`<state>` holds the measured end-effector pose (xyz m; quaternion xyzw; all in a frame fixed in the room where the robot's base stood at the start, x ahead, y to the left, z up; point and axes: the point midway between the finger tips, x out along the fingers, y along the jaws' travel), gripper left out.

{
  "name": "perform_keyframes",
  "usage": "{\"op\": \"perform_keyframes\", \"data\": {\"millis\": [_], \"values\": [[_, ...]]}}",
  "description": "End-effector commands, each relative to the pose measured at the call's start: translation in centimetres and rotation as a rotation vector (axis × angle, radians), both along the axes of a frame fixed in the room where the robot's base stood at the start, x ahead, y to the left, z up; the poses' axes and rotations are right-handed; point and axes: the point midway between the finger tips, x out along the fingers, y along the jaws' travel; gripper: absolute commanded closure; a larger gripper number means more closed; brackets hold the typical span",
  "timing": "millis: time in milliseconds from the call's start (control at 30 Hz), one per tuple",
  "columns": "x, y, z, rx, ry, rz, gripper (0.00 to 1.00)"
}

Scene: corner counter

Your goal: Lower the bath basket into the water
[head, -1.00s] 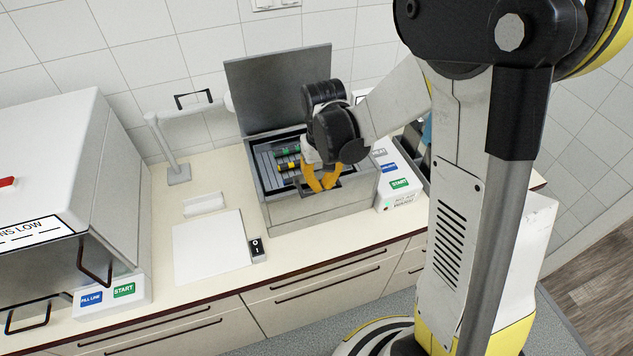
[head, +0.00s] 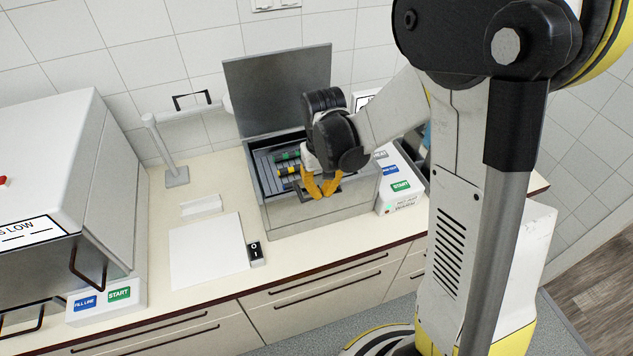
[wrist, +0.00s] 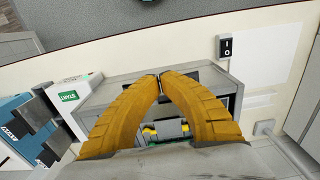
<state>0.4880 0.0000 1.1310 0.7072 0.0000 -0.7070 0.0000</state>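The bath (head: 300,213) is a grey metal box with its lid (head: 275,95) standing open at the back. The grey bath basket (head: 264,166) is inside its opening and carries cylinders with green and yellow bands. My gripper (head: 320,194) is over the bath's front right part, its yellow fingers pointing down. In the wrist view the fingertips (wrist: 160,77) close together on a dark bar that looks like the basket's handle. A banded cylinder (wrist: 165,128) shows between the fingers. The basket's underside and the water level are hidden.
A white control box (head: 400,200) with a green START label stands right of the bath. A large white machine (head: 60,150) fills the left. A white sheet (head: 208,250), a black switch (head: 255,252) and a tap-like post (head: 163,150) are left of the bath.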

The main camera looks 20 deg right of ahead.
Motion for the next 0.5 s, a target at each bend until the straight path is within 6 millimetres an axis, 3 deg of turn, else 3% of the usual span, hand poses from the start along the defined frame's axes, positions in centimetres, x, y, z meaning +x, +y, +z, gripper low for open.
{"op": "perform_keyframes", "data": {"millis": [500], "values": [[0.0, 0.0, -2.3, 0.000, 0.000, 0.000, 1.00]]}}
